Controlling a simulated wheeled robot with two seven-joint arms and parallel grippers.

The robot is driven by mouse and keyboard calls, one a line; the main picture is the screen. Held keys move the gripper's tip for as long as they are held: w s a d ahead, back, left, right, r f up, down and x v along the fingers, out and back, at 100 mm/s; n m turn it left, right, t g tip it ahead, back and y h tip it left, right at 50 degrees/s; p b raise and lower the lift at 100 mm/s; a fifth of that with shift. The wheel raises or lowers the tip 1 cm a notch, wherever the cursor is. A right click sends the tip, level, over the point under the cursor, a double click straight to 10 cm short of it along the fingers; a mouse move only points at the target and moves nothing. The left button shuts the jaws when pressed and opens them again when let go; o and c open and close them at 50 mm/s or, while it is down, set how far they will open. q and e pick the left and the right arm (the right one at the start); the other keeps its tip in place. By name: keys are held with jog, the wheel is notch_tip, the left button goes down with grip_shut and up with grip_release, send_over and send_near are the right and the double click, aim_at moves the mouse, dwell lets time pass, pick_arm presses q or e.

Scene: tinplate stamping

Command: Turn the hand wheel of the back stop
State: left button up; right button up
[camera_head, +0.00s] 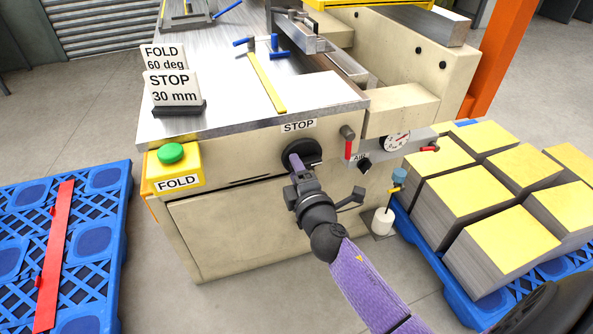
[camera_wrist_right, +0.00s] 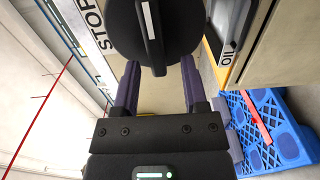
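The hand wheel (camera_head: 302,152) is a round black disc under the STOP label (camera_head: 298,127) on the front of the cream machine. In the right wrist view the wheel (camera_wrist_right: 172,32) fills the top middle, with a raised bar with a white line across its face. My right gripper (camera_head: 294,163) is at the wheel, covering part of it. In the wrist view its purple fingers (camera_wrist_right: 160,72) are apart, one on each side of the bar's lower end, with nothing clamped between them. I cannot tell whether they touch the wheel. My left gripper is not in view.
A sign (camera_head: 174,92) reads STOP 30 mm and FOLD 60 deg. A green FOLD button (camera_head: 171,153) is left of the wheel. A red-handled lever (camera_head: 348,146) and a dial gauge (camera_head: 397,141) are to its right. Blue pallets stand on both sides.

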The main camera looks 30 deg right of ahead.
jog(key=v, duration=1)
